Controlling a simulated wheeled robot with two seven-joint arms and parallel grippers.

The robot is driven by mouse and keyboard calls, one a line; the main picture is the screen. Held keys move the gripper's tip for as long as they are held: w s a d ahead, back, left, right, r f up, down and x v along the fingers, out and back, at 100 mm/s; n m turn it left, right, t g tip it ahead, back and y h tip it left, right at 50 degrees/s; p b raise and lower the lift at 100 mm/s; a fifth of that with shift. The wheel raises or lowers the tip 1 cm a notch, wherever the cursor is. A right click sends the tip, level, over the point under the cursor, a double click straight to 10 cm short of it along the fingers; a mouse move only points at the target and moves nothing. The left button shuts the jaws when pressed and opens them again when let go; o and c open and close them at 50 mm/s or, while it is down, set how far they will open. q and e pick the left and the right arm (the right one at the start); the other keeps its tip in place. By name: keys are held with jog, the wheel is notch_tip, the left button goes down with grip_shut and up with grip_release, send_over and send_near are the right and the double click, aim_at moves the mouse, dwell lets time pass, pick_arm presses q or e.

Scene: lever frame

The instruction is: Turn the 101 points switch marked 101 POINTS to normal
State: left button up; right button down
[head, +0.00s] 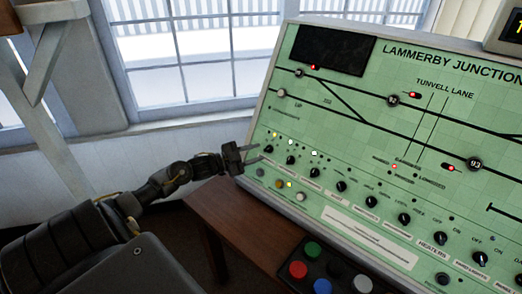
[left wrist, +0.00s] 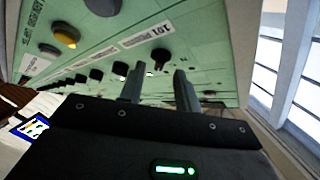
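The points switch is a small black rotary knob (head: 268,149) at the left end of the knob row on the green sloping panel. In the left wrist view the dark knob (left wrist: 163,54) shows beyond my fingertips, near a white label reading 101 (left wrist: 158,31). Which way its pointer faces is too small to tell. My left gripper (head: 254,154) is at the panel's left edge, its fingers pointing at this knob. The left wrist view shows the two fingers (left wrist: 158,82) apart, with nothing between them and a gap to the knob. My right gripper is not in view.
The panel (head: 330,125) carries a track diagram, lamps and further black knobs to the right. A yellow button (head: 279,184) and other round buttons sit below the knobs. A black box with coloured buttons (head: 320,267) stands on the wooden desk (head: 225,215). Windows are behind.

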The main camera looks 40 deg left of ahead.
aim_at(268, 149)
pick_arm(q)
jog(key=shift+x, duration=1.35)
jog(key=c, duration=0.7)
jog(key=shift+o, duration=0.2)
